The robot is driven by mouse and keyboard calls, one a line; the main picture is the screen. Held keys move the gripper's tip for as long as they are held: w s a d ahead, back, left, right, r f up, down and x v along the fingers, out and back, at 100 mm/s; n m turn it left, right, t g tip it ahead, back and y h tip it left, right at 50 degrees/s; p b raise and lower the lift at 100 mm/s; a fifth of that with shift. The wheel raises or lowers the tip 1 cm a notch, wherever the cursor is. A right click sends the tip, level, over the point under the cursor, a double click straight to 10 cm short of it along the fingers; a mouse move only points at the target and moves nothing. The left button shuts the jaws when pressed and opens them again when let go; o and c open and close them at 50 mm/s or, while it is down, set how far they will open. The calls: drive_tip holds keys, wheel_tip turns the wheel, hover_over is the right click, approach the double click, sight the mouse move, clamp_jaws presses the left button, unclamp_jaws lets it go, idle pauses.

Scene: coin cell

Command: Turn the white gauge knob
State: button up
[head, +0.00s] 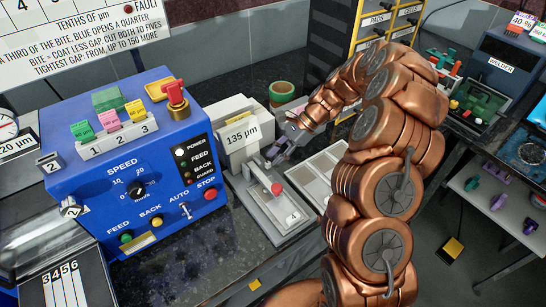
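A white gauge (233,118) with a "135 µm" display stands on the dark bench right of the blue machine. In front of it is a grey base plate (296,233) with a red-tipped lever (277,189). I cannot clearly make out a knob on the white gauge; my gripper covers part of its right side. My gripper (278,152) is at the gauge's right side, fingers pointing down-left. The fingers are small and grey, and I cannot tell whether they are open or shut, or whether they touch anything.
A green roll (282,93) is behind my gripper. A pale tray (312,178) lies right of the gauge. The bench front is mostly clear.

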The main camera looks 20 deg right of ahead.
drive_tip(key=shift+x, duration=0.9)
clamp_jaws()
drive_tip(key=shift+r+m, duration=0.15)
drive_tip(key=shift+m, duration=0.15)
drive_tip(key=shift+s+r+m+t+p, duration=0.1)
drive_tip(key=shift+s+m+t+p, duration=0.05)
drive_tip(key=shift+m+t+p, duration=0.65)
drive_tip(key=shift+s+m+t+h+p, duration=0.2)
drive_tip(key=shift+m+t+h+p, duration=0.35)
drive_tip(key=shift+m+t, duration=1.1)
drive_tip(key=shift+m, duration=0.25)
